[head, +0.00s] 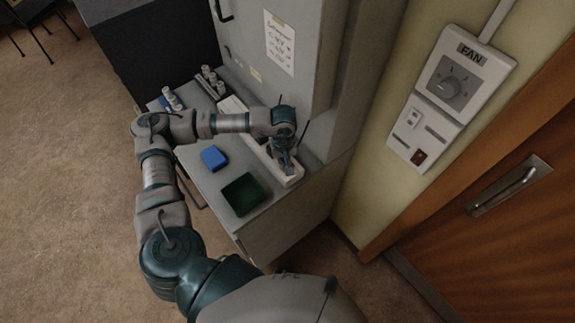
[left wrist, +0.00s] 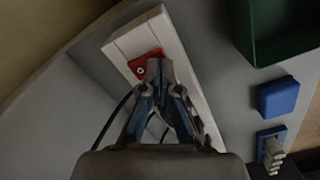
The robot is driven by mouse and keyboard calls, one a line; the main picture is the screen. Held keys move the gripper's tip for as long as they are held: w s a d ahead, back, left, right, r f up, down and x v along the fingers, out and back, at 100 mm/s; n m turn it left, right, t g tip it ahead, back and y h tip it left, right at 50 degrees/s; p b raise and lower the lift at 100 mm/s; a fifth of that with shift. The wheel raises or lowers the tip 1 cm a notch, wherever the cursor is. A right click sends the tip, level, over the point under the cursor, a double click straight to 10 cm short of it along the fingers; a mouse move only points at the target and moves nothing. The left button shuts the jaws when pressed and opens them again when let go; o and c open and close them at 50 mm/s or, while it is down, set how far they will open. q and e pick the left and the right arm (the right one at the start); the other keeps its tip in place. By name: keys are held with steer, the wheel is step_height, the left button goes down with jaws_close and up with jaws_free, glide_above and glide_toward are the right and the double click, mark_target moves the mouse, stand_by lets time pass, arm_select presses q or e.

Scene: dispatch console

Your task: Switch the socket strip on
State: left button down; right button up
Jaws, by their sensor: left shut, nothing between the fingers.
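The white socket strip (head: 255,145) lies along the console top at the foot of the grey cabinet. In the left wrist view the strip (left wrist: 185,60) runs diagonally, with a red switch (left wrist: 141,68) near its end. My left gripper (head: 287,160) is over the near end of the strip; in the left wrist view its shut, empty fingertips (left wrist: 159,66) overlap the lower right part of the red switch. I cannot tell whether they touch it. The gripper hides part of the strip and switch. My right gripper is not in view.
A dark green tray (head: 246,194) and a blue block (head: 214,158) lie on the console top (head: 215,185) left of the strip. Small cylinders stand farther back. A fan control (head: 463,75) and wall switch plate (head: 422,134) are right, beside a wooden door (head: 500,230).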

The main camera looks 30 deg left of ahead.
arm_select(q)
steer(key=shift+f+b, duration=0.4)
steer(key=shift+f, duration=0.1)
steer(key=shift+r, duration=0.15)
steer(key=shift+r+p, duration=1.6)
steer(key=shift+r, duration=1.85)
steer(key=shift+d+f, duration=0.1)
